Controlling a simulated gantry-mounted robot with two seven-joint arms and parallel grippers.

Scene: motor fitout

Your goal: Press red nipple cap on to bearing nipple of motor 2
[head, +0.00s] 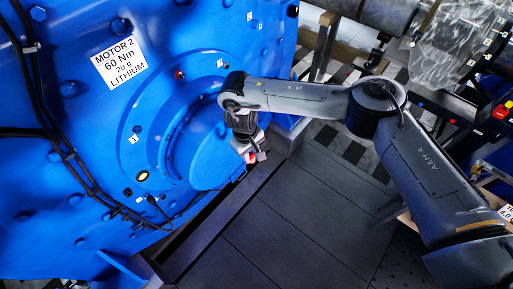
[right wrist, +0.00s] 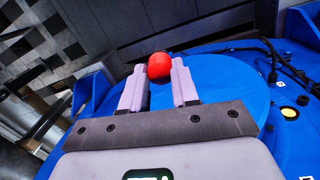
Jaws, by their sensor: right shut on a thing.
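The blue motor (head: 225,30) carries a white label (head: 118,62) reading "MOTOR 2". Its round bearing cover (head: 210,145) faces my right arm. My right gripper (head: 253,160) is beside the lower right of this cover. In the right wrist view the right gripper (right wrist: 159,84) is shut on the red nipple cap (right wrist: 159,66), a rounded red piece showing at its fingertips. A small red piece (head: 179,74) sits on the upper part of the motor flange. I cannot make out which fitting is the bearing nipple. My left gripper is not in view.
Black cables (head: 55,130) run down the motor's left side. A yellow round fitting (head: 143,176) is low on the flange and shows in the right wrist view (right wrist: 289,112). A dark floor (head: 300,225) lies open below my right arm. Clear plastic wrap (head: 450,45) covers something upper right.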

